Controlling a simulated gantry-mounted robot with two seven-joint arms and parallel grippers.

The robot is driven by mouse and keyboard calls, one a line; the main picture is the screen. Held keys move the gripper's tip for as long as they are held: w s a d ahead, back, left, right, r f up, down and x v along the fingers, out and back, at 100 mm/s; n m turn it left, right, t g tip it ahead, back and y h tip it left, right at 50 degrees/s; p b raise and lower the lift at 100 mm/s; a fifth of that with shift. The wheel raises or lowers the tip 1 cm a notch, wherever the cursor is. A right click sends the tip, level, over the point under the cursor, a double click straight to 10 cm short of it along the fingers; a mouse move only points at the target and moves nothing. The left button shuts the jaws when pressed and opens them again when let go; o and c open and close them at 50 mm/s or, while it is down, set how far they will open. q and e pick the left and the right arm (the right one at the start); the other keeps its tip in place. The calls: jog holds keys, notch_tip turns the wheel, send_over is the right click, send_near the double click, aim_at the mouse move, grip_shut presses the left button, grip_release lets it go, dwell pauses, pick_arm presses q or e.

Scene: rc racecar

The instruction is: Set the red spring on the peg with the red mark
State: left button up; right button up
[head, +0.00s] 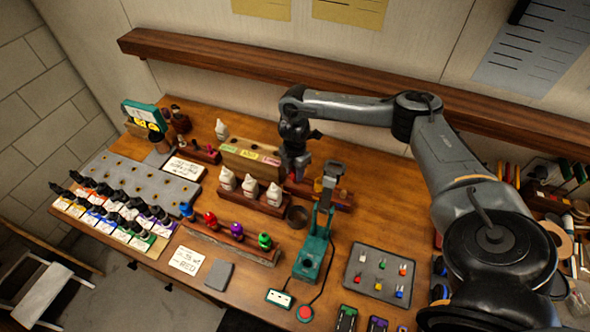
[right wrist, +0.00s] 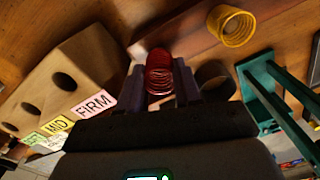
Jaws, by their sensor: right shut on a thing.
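My right gripper (head: 297,172) is over the bench, beside the right end of the labelled wooden block. In the right wrist view, its two fingers (right wrist: 160,82) are shut on the red spring (right wrist: 158,70), which shows as shiny red coils between them. The spring is hidden or too small to make out in the head view. I cannot tell for sure which peg has the red mark; a grey plate (head: 361,285) at the front right carries small pieces with several colours, one of them red (head: 403,270). My left gripper is not in view.
The wooden block (head: 250,160) has holes and coloured labels, including FIRM. A yellow spring (right wrist: 232,26) is on a wooden rack (right wrist: 185,38). A green press (head: 312,250) stands right of centre. White bottles (head: 250,187) and a rack with coloured pieces (head: 225,242) stand left of it.

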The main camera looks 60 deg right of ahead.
jog(key=shift+f+b, duration=0.3)
jog(key=shift+f, duration=0.4)
jog(key=shift+f, duration=0.2)
jog(key=o, duration=1)
jog(key=shift+o, duration=0.3)
